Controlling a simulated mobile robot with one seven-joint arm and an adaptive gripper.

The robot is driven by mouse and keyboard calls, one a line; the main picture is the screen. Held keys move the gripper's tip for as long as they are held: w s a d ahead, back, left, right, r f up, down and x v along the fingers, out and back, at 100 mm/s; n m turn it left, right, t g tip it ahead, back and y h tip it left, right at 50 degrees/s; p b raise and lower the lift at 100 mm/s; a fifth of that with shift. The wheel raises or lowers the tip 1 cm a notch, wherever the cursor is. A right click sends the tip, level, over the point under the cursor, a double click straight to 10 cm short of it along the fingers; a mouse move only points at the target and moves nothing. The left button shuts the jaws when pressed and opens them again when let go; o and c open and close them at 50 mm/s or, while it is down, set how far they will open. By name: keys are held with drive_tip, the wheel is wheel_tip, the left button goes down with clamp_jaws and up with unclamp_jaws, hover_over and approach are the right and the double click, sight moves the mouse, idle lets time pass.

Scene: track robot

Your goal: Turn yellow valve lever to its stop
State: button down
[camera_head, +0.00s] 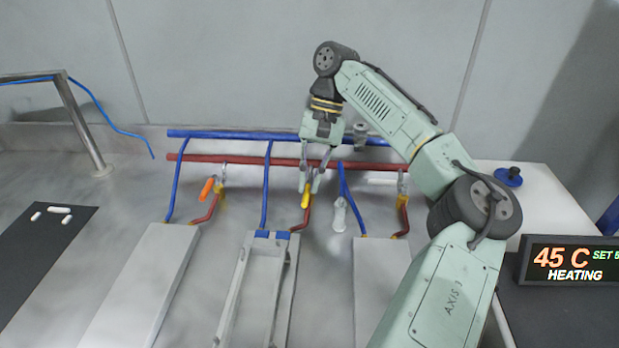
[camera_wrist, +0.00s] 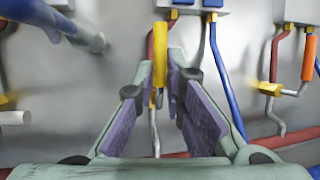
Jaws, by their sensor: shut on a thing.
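The yellow valve lever (camera_head: 306,198) is on the middle red branch pipe, below the long red pipe. My gripper (camera_head: 310,186) reaches down to it from above, with its fingers on either side. In the wrist view the yellow lever (camera_wrist: 174,60) shows between the purple-padded fingers of my gripper (camera_wrist: 171,62), beside a red pipe (camera_wrist: 159,55). The gripper is shut on the lever. The fingers partly hide the valve body.
An orange lever (camera_head: 206,189) is on the left branch, and shows in the wrist view (camera_wrist: 309,58). Long blue (camera_head: 225,134) and red pipes (camera_head: 230,160) run behind. A display (camera_head: 570,262) reads 45 C, HEATING. A dark mat (camera_head: 40,245) lies at left.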

drive_tip(key=c, duration=1.7)
unclamp_jaws()
drive_tip(key=shift+o, duration=0.2)
drive_tip(key=v, duration=1.2)
